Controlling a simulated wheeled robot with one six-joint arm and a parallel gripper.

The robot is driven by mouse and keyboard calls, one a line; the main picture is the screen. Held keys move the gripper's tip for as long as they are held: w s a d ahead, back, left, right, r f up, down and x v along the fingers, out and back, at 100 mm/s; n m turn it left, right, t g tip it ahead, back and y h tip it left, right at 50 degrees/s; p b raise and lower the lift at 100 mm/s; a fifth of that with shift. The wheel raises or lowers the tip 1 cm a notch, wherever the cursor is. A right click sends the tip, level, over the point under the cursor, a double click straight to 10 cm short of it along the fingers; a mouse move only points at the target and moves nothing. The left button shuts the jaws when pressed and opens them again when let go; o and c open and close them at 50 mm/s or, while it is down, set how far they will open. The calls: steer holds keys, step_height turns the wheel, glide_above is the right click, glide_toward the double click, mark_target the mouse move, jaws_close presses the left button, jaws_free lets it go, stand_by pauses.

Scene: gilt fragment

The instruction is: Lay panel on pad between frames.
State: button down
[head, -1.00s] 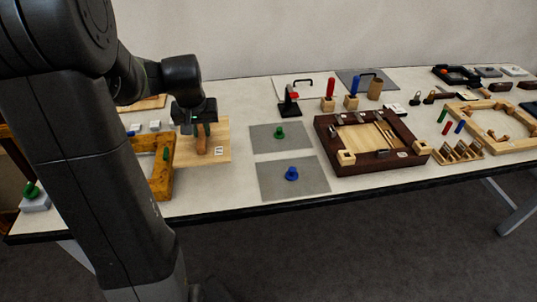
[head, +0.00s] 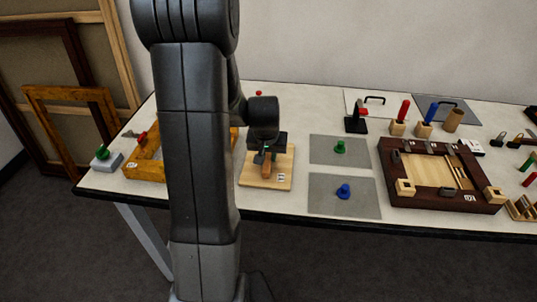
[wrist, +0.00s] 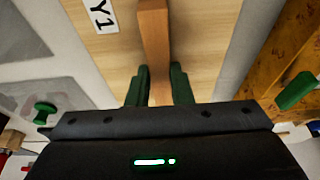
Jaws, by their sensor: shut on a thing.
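The panel (head: 252,177) is a light wooden board with a brown bar handle and a Y1 label, also seen in the wrist view (wrist: 205,45). My gripper (wrist: 160,85) has its green fingers shut on the handle (wrist: 154,40); in the head view the gripper (head: 266,152) is above the panel. The panel looks level, but I cannot tell whether it touches the table. An ochre frame (head: 145,170) lies left of it, partly hidden by my arm. A dark brown frame (head: 440,199) lies to the right. Between them lie two grey pad-like sheets (head: 325,157) (head: 325,200).
A green knob (head: 340,147) and a blue knob (head: 344,190) stand on the grey sheets. Behind are a black stand (head: 355,122), red and blue handled tools in blocks, and a cork-coloured cylinder (head: 453,120). A narrow table strip separates the panel from the sheets.

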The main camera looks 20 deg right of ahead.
steer(key=c, duration=1.7)
jaws_free()
steer(key=shift+f, duration=0.2)
steer(key=o, duration=0.4)
steer(key=shift+r, duration=0.1)
steer(key=shift+r, duration=0.55)
steer(key=v, duration=1.1)
steer(key=shift+s, duration=0.15)
steer(key=shift+a, duration=0.1)
